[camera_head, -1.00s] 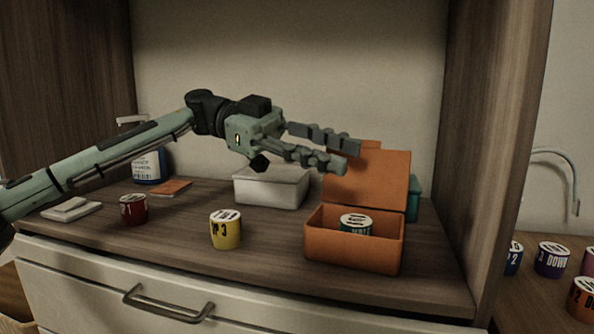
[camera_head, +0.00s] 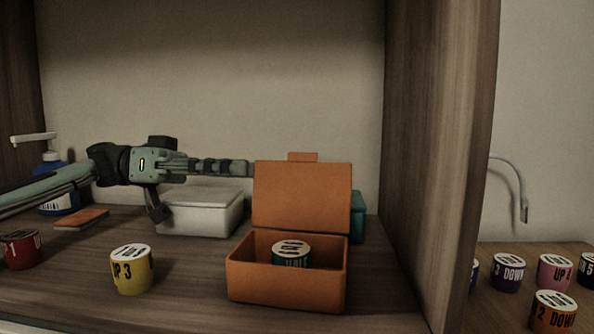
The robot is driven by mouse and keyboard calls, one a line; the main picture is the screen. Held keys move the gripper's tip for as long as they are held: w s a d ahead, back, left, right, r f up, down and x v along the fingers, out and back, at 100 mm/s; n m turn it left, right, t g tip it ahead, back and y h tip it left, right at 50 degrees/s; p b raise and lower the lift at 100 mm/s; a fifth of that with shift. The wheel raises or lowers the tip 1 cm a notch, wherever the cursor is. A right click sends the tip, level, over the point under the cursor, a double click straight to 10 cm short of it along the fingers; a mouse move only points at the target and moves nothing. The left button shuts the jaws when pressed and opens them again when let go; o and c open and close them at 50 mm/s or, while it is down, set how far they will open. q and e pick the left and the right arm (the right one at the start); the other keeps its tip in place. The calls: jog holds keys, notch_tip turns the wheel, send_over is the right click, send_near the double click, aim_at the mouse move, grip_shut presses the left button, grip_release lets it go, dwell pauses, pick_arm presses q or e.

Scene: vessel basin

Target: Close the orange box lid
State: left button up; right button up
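The orange box (camera_head: 286,284) stands on the wooden shelf, its lid (camera_head: 302,197) raised upright at the back with a small tab on top. A green-banded, white-topped can (camera_head: 291,254) sits inside. My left gripper (camera_head: 247,168) reaches in from the left at the height of the lid's upper part. Its fingers point right and end at the lid's left edge; the tips may pass behind the lid, and contact cannot be told. The fingers overlap in this view, so their opening is unclear. My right gripper is not in view.
A white box (camera_head: 203,216) stands below and behind the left gripper. A teal box (camera_head: 357,217) is behind the orange box. A yellow can (camera_head: 132,271) and a red can (camera_head: 20,250) stand left. A wooden side panel (camera_head: 440,150) bounds the right, with several cans beyond.

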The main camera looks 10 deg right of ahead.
aim_at(285, 172)
pick_arm(q)
jog(key=shift+x, duration=3.85)
jog(key=shift+s+a, duration=0.1)
jog(key=shift+s, duration=0.1)
jog(key=shift+c, duration=0.6)
grip_shut()
